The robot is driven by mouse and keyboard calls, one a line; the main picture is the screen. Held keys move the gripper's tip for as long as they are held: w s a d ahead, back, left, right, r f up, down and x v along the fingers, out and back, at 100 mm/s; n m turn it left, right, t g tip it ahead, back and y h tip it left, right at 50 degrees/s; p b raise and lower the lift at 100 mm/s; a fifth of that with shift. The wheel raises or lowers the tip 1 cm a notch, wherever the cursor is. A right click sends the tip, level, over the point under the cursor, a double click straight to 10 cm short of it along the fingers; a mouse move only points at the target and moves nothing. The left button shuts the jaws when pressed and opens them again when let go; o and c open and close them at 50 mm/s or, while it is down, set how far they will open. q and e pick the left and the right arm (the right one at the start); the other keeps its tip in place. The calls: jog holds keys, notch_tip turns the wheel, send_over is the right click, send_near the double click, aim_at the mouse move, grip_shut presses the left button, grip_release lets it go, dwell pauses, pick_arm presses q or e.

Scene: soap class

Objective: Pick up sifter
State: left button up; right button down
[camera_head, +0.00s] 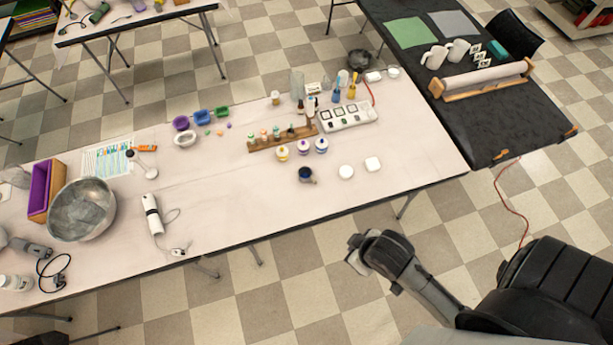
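I cannot pick out a sifter for certain at this size. A small dark round thing (360,59), possibly mesh, sits at the far right of the long white table (330,205). A dark blue cup-like thing (306,175) stands near the front of the table's right half. My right gripper (357,256) is in front of the table's near edge, over the floor and apart from everything on the table. Its fingers are too small and turned to show whether they are open. My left gripper is not in view.
A large metal bowl (82,209) and a white stick blender (153,213) are on the left. A wooden bottle rack (283,137) and several small jars and bottles stand at the right. A black table (500,125) is at far right. The front middle is clear.

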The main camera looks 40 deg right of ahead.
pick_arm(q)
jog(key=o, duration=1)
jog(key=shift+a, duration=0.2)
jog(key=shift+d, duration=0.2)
